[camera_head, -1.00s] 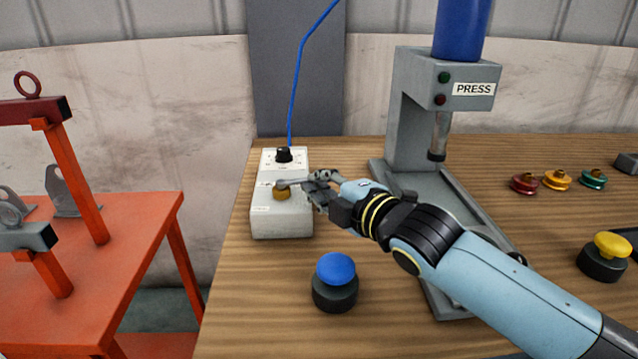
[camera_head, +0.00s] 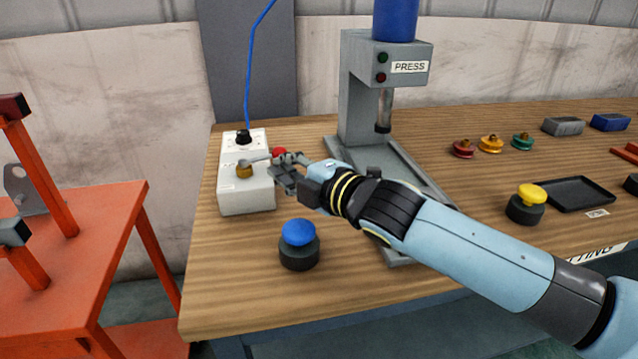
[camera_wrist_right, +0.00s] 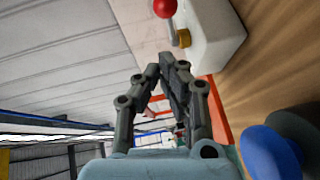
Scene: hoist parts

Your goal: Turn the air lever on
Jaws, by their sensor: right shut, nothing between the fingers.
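The air lever is a grey arm with a red knob (camera_head: 280,153) on a brass pivot (camera_head: 244,170), on a white box (camera_head: 246,195) at the left of the bench. The arm points right from the pivot. My right gripper (camera_head: 277,172) is shut and empty, close in front of the knob; I cannot tell from the head view whether they touch. In the right wrist view, the knob (camera_wrist_right: 164,8) shows above the shut fingertips (camera_wrist_right: 166,62), with a visible gap. My left gripper is not in view.
A blue button (camera_head: 298,240) on a black base stands below my right gripper. The press (camera_head: 360,95) stands behind my right arm. A red frame (camera_head: 75,240) is at the left. A black dial (camera_head: 243,136) and blue hose (camera_head: 248,70) are at the box's back.

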